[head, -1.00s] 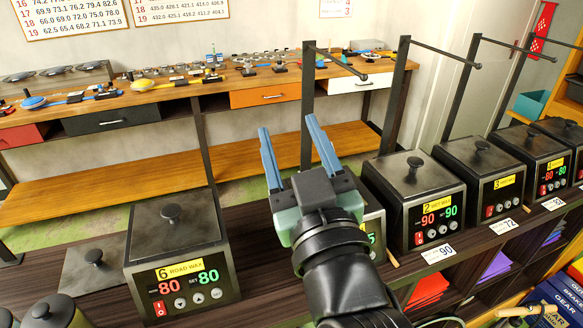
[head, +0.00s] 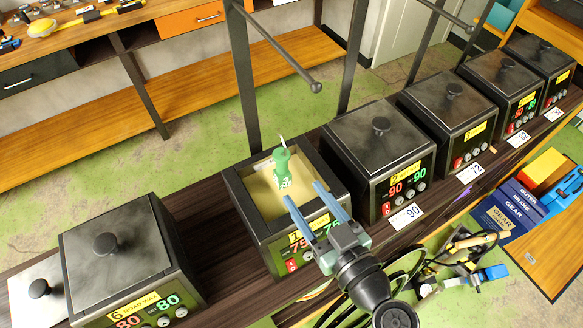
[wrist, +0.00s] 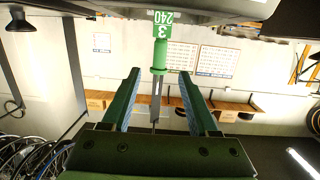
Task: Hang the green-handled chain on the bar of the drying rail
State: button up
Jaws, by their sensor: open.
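The green handle (head: 283,168) stands upright over the open wax pot (head: 262,222), with a thin hook-like tip on top. It bears a green label. The chain itself cannot be made out. My gripper (head: 303,191) is open, with its blue fingers at the front of the pot pointing at the handle. In the wrist view the handle (wrist: 159,58) and its grey rod lie in line with the gap between the open fingers (wrist: 160,72); no grip on it shows. A dark rail bar (head: 275,48) with a knobbed end projects from a post behind the pot.
Lidded pots stand on both sides: pot 6 (head: 117,252) at left and pot 2 (head: 378,150) at right, with more beyond. Dark posts rise behind the row. A lid (head: 40,290) lies at the far left. Cables and tools lie on the floor at right.

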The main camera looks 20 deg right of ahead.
aim_at(282, 153)
jog(key=shift+p+x, duration=0.4)
jog(key=shift+x, duration=0.75)
jog(key=shift+p+x, duration=0.7)
jog(key=shift+x, duration=3.3)
jog(key=shift+r, duration=0.1)
grip_shut()
jog(key=shift+r+p, duration=1.6)
jog(key=shift+r, duration=1.45)
